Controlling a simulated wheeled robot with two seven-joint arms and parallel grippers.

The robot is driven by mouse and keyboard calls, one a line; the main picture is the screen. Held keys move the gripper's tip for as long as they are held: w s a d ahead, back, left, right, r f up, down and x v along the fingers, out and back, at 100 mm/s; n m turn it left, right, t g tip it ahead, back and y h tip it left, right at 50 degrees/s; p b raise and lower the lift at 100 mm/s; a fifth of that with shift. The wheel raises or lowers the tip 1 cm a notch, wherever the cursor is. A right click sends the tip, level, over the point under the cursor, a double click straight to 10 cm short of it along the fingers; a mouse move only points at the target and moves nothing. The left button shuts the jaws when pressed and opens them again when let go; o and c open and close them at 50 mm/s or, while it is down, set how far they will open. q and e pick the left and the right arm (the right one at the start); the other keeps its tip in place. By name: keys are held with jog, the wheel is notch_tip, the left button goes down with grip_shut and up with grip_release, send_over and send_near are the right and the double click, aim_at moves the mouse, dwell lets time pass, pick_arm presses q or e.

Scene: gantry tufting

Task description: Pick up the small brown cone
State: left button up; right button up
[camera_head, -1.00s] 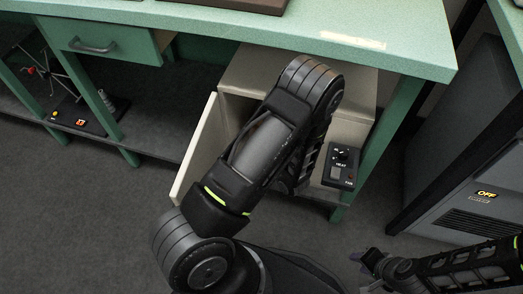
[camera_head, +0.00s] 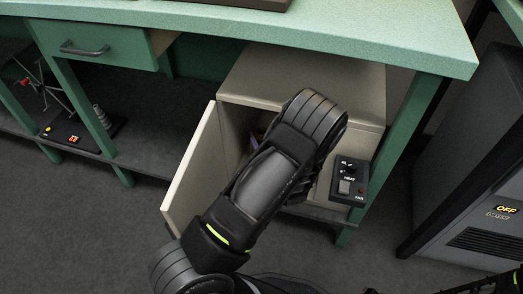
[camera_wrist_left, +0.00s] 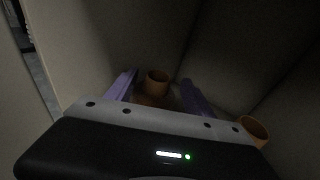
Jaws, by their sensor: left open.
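A small brown cone-like piece (camera_wrist_left: 157,78) shows in the left wrist view, between the two purple fingers of my left gripper (camera_wrist_left: 160,84). The gripper is open, with a finger on either side; I cannot tell whether either finger touches the piece. Its lower part is dim. A second orange-brown piece (camera_wrist_left: 255,128) lies to the right, outside the fingers and partly cut off by the gripper body. In the head view my left arm reaches into the cabinet and hides both pieces. Only a fragment of my right gripper or arm shows at the bottom right edge.
The beige cabinet (camera_head: 300,75) stands under the green bench (camera_head: 400,38), its door (camera_head: 190,175) swung open on the left. Close cabinet walls surround the gripper. A black heat control box (camera_head: 349,180) is at the right front. A grey machine (camera_head: 480,170) stands further right.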

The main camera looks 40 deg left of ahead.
aim_at(260, 129)
pick_arm(q)
jog(key=shift+w+a+f+b, duration=0.25)
jog(key=shift+a+b, duration=0.1)
jog(key=shift+a, duration=0.15)
jog(key=b+x, duration=0.1)
jog(key=x, duration=0.2)
jog(key=shift+w+a+b, duration=0.1)
jog(key=shift+a+b, duration=0.15)
jog(key=shift+b, duration=0.05)
jog(key=shift+w+a, duration=0.2)
jog(key=shift+a, duration=0.05)
jog(key=shift+c, duration=0.5)
grip_shut()
